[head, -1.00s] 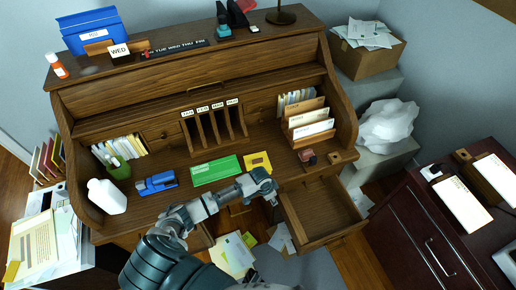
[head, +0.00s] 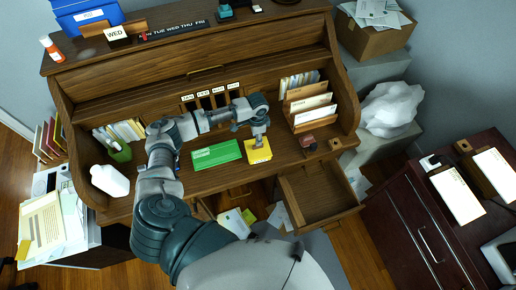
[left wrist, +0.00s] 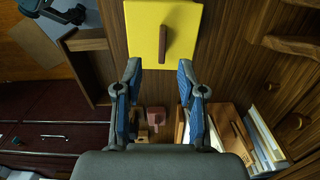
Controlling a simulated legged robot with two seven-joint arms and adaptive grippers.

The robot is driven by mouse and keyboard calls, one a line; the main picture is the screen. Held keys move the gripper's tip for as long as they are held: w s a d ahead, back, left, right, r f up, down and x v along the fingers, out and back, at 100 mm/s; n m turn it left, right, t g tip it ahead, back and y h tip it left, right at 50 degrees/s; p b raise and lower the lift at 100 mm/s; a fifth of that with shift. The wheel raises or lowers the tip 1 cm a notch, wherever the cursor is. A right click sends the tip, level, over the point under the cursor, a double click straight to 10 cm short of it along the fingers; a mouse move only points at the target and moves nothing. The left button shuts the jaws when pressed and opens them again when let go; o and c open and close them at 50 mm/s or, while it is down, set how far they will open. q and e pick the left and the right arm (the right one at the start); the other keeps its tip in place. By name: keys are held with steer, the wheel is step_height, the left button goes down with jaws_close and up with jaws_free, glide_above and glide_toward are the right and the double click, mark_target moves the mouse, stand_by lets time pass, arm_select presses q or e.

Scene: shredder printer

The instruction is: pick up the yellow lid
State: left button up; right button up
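The yellow lid (head: 252,158) lies on the desk top, just right of a green flat piece, near the desk's front edge. In the left wrist view the yellow lid (left wrist: 187,40) is a flat square with a brown bar handle (left wrist: 162,44) in its middle. My left gripper (head: 259,143) points down over the lid in the head view and hides part of it. In the left wrist view my left gripper (left wrist: 160,72) is open, with empty space between its blue-padded fingers; the handle appears ahead, between the lines of the fingers. My right gripper is not in view.
The green piece (head: 216,154) lies close left of the lid. A reddish-brown small object (head: 308,142) and a letter rack (head: 312,110) stand to the right. An open drawer (head: 318,195) juts out at the front right. A white bottle (head: 110,180) stands at the left.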

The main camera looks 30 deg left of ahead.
mark_target(258, 148)
arm_select(q)
steer(key=shift+a+f, duration=0.15)
steer(key=shift+f, duration=0.4)
steer(key=shift+a+f, duration=0.15)
steer(key=shift+f, duration=0.35)
steer(key=f, duration=0.3)
steer(key=d+f, duration=0.1)
steer(key=f, duration=0.1)
steer(key=shift+w, duration=0.3)
steer(key=shift+a, duration=0.1)
steer(key=shift+a, duration=0.3)
jaws_close()
